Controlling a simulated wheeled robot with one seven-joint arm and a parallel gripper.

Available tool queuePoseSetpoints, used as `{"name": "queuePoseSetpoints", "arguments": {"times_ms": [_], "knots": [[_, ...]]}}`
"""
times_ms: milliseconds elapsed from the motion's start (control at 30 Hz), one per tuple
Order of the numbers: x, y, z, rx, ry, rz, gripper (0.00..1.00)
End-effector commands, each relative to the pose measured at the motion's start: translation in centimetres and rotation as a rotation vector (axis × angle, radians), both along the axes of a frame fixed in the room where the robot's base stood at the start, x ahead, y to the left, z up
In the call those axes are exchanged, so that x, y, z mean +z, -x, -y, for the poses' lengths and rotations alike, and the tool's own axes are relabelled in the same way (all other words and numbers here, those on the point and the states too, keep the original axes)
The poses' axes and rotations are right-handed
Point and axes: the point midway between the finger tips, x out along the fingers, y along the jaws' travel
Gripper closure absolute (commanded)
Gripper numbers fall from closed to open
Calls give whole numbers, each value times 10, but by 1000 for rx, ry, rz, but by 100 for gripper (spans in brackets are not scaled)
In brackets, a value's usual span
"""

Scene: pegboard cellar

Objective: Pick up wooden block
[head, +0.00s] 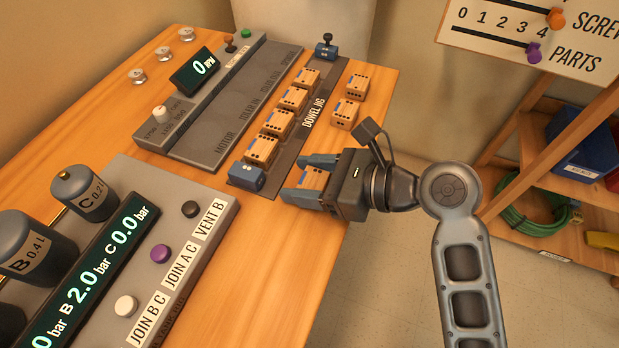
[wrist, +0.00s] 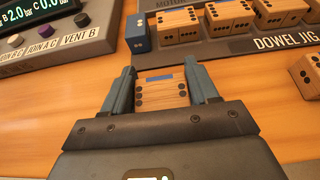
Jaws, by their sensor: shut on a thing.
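My gripper (head: 310,178) is near the right edge of the wooden table, with its two blue-grey fingers on either side of a wooden block (head: 313,180). In the wrist view the block (wrist: 161,93) sits between the fingers (wrist: 160,85), with a blue stripe and dark holes showing; the gripper is shut on it. Several similar blocks stand in a row on the dowel jig (head: 285,160). Two more loose blocks (head: 349,99) stand to the right of the jig. I cannot tell whether the held block touches the table.
A blue end piece (head: 246,177) stands at the jig's near end, close to my gripper. A grey motor panel (head: 205,135) lies left of the jig. A grey pressure console (head: 200,210) fills the near left. Shelves (head: 550,190) stand at the right. Bare table lies below the gripper.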

Motion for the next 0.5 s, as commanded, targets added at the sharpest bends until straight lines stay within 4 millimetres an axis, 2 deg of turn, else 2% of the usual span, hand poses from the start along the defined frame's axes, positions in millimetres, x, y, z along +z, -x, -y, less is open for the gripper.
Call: {"name": "queuePoseSetpoints", "arguments": {"times_ms": [167, 367, 500], "knots": [[9, 0, 0, 0, -1, 1, 70], [41, -1, 0, 0, -1, 6, 70], [59, -10, 28, -7, -1, 4, 70]]}}
